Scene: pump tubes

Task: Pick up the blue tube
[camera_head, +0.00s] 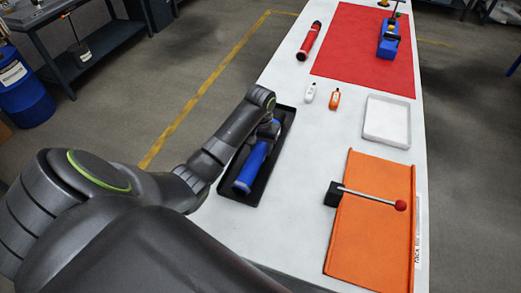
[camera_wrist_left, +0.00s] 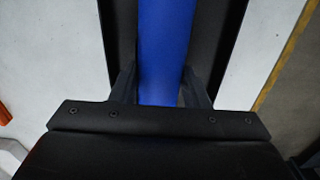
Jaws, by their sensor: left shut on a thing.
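The blue tube (camera_head: 252,166) lies lengthwise in a black tray (camera_head: 225,187) on the white table in the head view. My left gripper (camera_head: 268,132) reaches down over the tube's far part, and my arm hides some of it. In the left wrist view the blue tube (camera_wrist_left: 165,50) runs between the two fingers of my left gripper (camera_wrist_left: 160,95), which is shut on it. The black tray (camera_wrist_left: 222,45) shows on both sides of the tube there. I cannot see a clear gap between tube and tray. My right gripper is not in view.
A red tube (camera_head: 309,40) lies by a red mat (camera_head: 350,50) bearing a blue device (camera_head: 389,38). A white bottle (camera_head: 310,92), an orange bottle (camera_head: 334,98) and a white tray (camera_head: 387,121) stand mid-table. An orange panel (camera_head: 370,235) with a red-knobbed lever (camera_head: 375,197) is at right.

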